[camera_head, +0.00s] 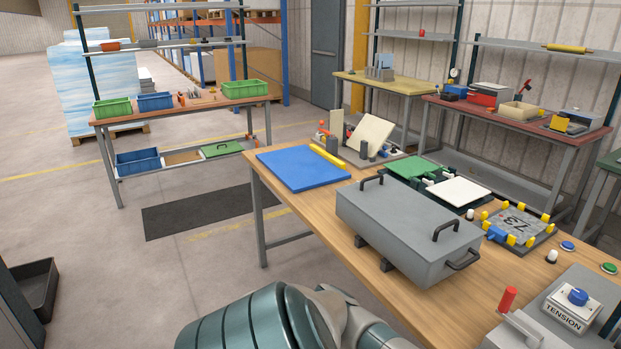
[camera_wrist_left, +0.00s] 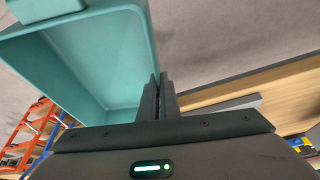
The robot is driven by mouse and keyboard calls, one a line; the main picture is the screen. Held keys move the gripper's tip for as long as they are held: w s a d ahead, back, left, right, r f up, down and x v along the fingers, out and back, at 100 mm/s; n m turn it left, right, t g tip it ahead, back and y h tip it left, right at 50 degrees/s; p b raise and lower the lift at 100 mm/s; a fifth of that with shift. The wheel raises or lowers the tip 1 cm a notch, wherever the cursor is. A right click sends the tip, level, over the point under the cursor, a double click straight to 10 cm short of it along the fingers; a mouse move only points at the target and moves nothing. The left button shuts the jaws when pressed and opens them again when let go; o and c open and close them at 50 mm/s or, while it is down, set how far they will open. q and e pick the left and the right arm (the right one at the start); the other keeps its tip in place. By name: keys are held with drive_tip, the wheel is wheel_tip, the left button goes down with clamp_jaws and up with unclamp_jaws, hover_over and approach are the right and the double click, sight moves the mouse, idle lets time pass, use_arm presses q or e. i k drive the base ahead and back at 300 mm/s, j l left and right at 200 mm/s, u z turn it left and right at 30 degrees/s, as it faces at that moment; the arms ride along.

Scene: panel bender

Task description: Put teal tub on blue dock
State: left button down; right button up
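The teal tub (camera_wrist_left: 95,65) fills the upper left of the left wrist view, tilted in the picture, with its inside showing empty. My left gripper (camera_wrist_left: 158,95) has its two fingers close together on the tub's wall. The tub and both grippers are outside the head view. The blue dock (camera_head: 302,168) is a flat blue panel at the far left end of the wooden workbench in the head view. Nothing lies on it. My right gripper is not in view.
A large grey lidded box (camera_head: 405,225) with handles stands on the workbench (camera_head: 455,318), nearer than the dock. A fixture with an upright tilted plate (camera_head: 370,133) stands just right of the dock. Open floor (camera_head: 200,260) lies left of the bench.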

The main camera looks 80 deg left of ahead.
sight(300, 164)
drive_tip(key=j+u, duration=0.15)
drive_tip(key=u, duration=0.2)
drive_tip(key=j+u, duration=0.15)
drive_tip(key=u, duration=0.15)
drive_tip(key=j+u, duration=0.2)
drive_tip(key=j, duration=0.3)
drive_tip(key=i+j+u, duration=0.2)
drive_tip(key=j, duration=0.3)
drive_tip(key=j+u, duration=0.2)
drive_tip(key=j, duration=0.35)
drive_tip(key=i+j, duration=0.1)
drive_tip(key=j, duration=0.7)
drive_tip(key=i+j, duration=0.15)
drive_tip(key=j, duration=0.2)
